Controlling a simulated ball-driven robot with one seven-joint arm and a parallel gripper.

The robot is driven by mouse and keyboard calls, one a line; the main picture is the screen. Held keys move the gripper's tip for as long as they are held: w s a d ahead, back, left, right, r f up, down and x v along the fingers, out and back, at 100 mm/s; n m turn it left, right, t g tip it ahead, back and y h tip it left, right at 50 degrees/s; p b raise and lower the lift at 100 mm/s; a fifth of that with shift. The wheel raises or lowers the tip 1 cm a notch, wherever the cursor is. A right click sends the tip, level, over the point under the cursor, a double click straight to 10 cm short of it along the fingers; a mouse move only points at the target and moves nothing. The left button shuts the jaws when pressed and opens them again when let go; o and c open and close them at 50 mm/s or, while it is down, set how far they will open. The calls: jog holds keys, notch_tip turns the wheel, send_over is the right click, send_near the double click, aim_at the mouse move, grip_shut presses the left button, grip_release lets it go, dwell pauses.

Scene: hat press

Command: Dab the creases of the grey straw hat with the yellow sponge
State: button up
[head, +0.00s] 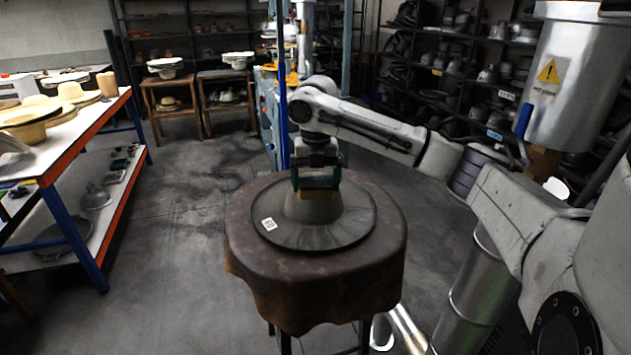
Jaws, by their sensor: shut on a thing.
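The grey straw hat (335,232) lies brim-down on a round stand with a dark brown leather-like cover (262,280). A small white label sits on the left of its brim. My gripper (316,184) is over the crown, pointing down, and hides the crown's top. It is shut on the yellow sponge (318,196), of which only a thin yellow-orange strip shows at the crown's upper edge. The sponge appears to be at or just touching the crown; I cannot tell exactly. The creases are hidden behind my gripper.
A white-topped workbench (88,120) with blue legs and several straw hats stands at the left. Two wooden stools (175,108) stand at the back. Dark shelves (465,70) line the right, with a metal cylinder (575,75) hanging there. Floor between bench and stand is clear.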

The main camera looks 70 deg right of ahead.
jog(key=p, duration=0.2)
jog(key=shift+w+d+f+p, duration=0.15)
jog(key=shift+w+f+p, duration=0.05)
jog(key=shift+w+p, duration=0.2)
jog(key=shift+d+f+p, duration=0.1)
jog(key=shift+f+p, duration=0.25)
jog(key=shift+p, duration=0.4)
jog(key=p, duration=0.4)
send_over(316, 238)
notch_tip(316, 238, down, 5)
jog(key=shift+f+b, duration=1.85)
jog(key=shift+f, duration=2.05)
jog(key=shift+f+b, duration=0.3)
jog(key=shift+f, duration=0.4)
jog(key=shift+r, duration=0.1)
